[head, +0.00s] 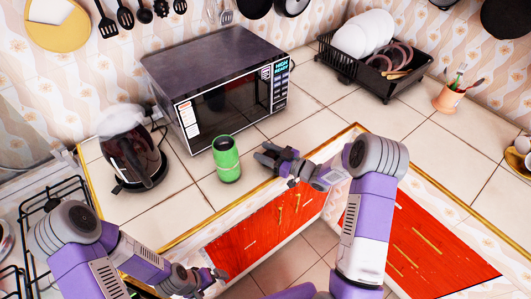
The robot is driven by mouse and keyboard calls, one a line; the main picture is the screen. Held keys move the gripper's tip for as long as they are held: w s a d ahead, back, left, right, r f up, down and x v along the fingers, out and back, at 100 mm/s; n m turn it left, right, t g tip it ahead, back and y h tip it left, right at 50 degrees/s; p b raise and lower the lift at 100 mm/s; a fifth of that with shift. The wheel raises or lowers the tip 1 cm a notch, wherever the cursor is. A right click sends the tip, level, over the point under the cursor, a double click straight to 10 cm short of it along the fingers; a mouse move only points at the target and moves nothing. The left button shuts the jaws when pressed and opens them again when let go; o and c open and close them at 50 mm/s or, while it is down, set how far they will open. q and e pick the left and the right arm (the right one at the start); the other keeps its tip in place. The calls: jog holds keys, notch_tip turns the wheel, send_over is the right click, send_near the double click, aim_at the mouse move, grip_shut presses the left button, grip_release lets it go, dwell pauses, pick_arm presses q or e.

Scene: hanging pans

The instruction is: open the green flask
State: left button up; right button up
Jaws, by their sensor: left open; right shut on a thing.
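The green flask (228,164) stands upright on the tiled counter, in front of the microwave's left part. Its top shows a green rim around a darker middle; I cannot tell for sure whether a lid is on it. My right gripper (265,157) is just right of the flask, above the counter's front edge, and apart from it. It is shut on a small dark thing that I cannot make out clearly. My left gripper (219,274) is open and empty, low in front of the counter, below the flask.
A microwave (230,98) stands behind the flask. A kettle (134,152) is to the left, near the stove (48,200). A black dish rack (385,85) with plates and a cup (448,97) are at the right. The counter right of my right gripper is mostly clear.

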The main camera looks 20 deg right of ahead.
jog(key=shift+f+b, duration=0.15)
jog(key=shift+b, duration=0.15)
jog(key=o, duration=1.2)
jog(key=shift+r, duration=0.2)
jog(key=shift+s+d+r+p, duration=0.1)
jog(key=shift+r+p, duration=0.05)
jog(key=shift+p, duration=0.25)
jog(key=v, duration=1.1)
jog(key=shift+s+d+p, duration=0.3)
